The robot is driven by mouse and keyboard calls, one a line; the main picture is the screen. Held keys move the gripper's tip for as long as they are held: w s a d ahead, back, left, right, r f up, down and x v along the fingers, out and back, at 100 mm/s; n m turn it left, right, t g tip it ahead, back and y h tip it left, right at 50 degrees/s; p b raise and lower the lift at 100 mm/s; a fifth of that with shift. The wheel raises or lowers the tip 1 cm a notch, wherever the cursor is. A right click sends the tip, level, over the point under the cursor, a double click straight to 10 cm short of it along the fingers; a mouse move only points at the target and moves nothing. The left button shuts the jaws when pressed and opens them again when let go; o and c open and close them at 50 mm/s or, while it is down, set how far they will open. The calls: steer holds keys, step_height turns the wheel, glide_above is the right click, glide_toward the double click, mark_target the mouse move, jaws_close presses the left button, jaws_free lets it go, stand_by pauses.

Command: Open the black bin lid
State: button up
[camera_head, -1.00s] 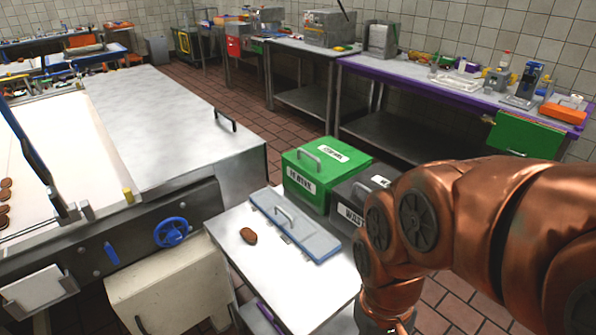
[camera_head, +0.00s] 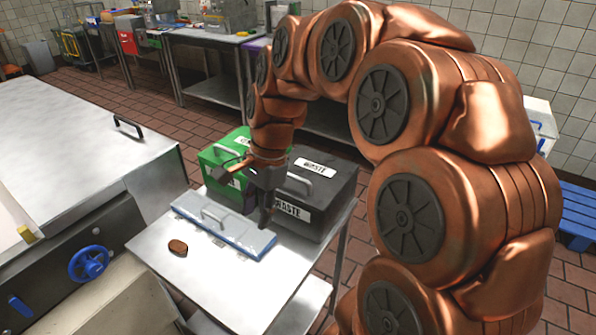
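The black bin (camera_head: 334,203), labelled WASTE on its lid and front, stands at the back of the small white table. Its lid (camera_head: 325,160) lies shut and has a grey bar handle (camera_head: 300,185) near its left edge. My gripper (camera_head: 258,205) points down at the bin's left front, close to the handle and above the blue-grey tray lid. Whether it touches the handle cannot be told. Its fingers are dark and small, and their opening is unclear. My arm arches over from the right.
The green bin (camera_head: 226,152) stands left of the black bin, partly behind my gripper. The blue-grey lidded tray (camera_head: 245,240) and a brown cookie (camera_head: 178,247) lie on the white table (camera_head: 215,290). A blue pallet (camera_head: 577,212) is on the floor at right.

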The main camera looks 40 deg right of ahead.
steer(key=w+d+m+t, duration=0.2)
steer(key=w+d+m, duration=0.3)
steer(key=d+m, duration=0.45)
steer(key=w+d+m+t, duration=0.1)
steer(key=w+d+m, duration=0.5)
steer(key=d, duration=0.6)
steer(key=shift+m+y, duration=0.3)
steer(key=shift+m, duration=0.25)
steer(key=shift+s+p+x, duration=0.2)
steer(key=shift+p+x, duration=0.05)
steer(key=shift+x, duration=0.95)
steer(key=shift+s+p+x, duration=0.2)
steer(key=shift+p+x, duration=0.05)
steer(key=shift+x, duration=0.9)
steer(key=shift+s+p+x, duration=0.15)
steer(key=shift+p+x, duration=0.1)
steer(key=shift+x, duration=0.95)
steer(key=shift+f, duration=0.15)
steer(key=shift+c, duration=0.3)
steer(key=shift+a, duration=0.1)
jaws_close()
